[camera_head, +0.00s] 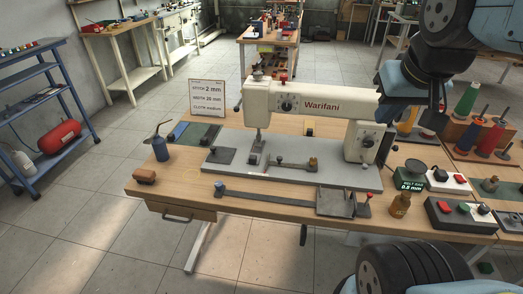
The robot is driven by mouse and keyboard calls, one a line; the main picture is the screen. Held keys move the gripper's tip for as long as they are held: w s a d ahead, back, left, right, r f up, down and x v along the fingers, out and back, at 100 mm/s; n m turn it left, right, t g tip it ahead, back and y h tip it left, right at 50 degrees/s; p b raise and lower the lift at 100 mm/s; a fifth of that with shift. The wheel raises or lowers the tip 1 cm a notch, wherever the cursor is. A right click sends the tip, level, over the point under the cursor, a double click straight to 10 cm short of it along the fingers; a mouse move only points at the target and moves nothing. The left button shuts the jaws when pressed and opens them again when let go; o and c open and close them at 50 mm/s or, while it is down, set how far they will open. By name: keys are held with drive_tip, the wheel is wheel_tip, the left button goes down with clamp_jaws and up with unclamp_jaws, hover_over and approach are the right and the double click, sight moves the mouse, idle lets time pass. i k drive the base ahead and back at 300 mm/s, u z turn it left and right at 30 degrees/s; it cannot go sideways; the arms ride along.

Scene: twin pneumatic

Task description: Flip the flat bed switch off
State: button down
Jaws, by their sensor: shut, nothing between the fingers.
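A cream flat-bed sewing machine (318,104) marked "Warifani" stands on a grey bed plate on the wooden table. A dark control box (462,217) with red, green and pale buttons sits at the table's front right. My gripper (437,106) hangs at the upper right, beside the machine's right end and above the boxes. It is shut and holds nothing; its tips are small and dark, and apart from the boxes.
Thread cones (467,99) stand on a wooden rack to the right. A blue oil can (159,146) and a sign (207,98) are at the left.

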sight(443, 206)
drive_tip(key=z, duration=0.05)
drive_tip(key=k, duration=0.85)
drive_tip(key=u, duration=0.35)
drive_tip(key=i, duration=0.95)
drive_tip(key=z, duration=1.8)
